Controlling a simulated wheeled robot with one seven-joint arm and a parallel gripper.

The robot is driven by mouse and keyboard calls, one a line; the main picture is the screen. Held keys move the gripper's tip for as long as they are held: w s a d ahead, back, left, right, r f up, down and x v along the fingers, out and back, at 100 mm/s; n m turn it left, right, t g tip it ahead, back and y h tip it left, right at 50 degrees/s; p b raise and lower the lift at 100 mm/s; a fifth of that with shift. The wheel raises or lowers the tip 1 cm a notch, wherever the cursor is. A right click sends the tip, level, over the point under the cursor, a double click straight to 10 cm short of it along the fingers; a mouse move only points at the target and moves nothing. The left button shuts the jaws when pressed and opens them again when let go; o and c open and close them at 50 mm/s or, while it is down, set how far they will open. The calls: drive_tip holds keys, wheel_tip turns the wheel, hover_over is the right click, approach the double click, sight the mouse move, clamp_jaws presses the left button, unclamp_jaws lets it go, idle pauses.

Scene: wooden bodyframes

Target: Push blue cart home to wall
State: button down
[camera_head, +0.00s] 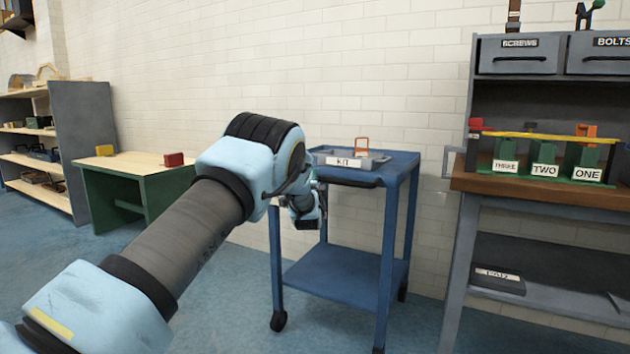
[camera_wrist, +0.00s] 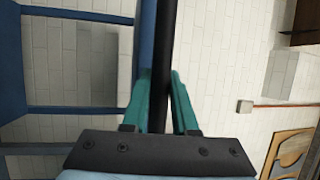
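The blue cart (camera_head: 335,277) stands upright on the blue floor, close in front of the white brick wall (camera_head: 360,60). Any gap behind it is hard to judge. A black handle bar (camera_head: 350,182) runs along the near edge of its top shelf. My gripper (camera_wrist: 161,85) has its teal fingers on both sides of this black bar (camera_wrist: 163,40) in the wrist view and appears closed on it. In the head view my forearm and wrist cover the cart's left side, and the fingers are mostly hidden. A grey tray labelled KIT (camera_head: 350,161) sits on the cart's top shelf.
A green bench with a wooden top (camera_head: 135,165) stands left of the cart. A grey workbench with a wooden top (camera_head: 540,190) stands to the right, with a gap between. Grey shelving (camera_head: 85,135) is at far left. Floor is clear around the cart's legs.

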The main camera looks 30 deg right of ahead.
drive_tip(key=shift+d, duration=0.1)
drive_tip(key=c, duration=0.7)
unclamp_jaws()
drive_tip(key=v, duration=1)
drive_tip(key=shift+s+a+f, duration=0.1)
drive_tip(key=shift+s+a, duration=0.15)
drive_tip(key=shift+s, duration=0.05)
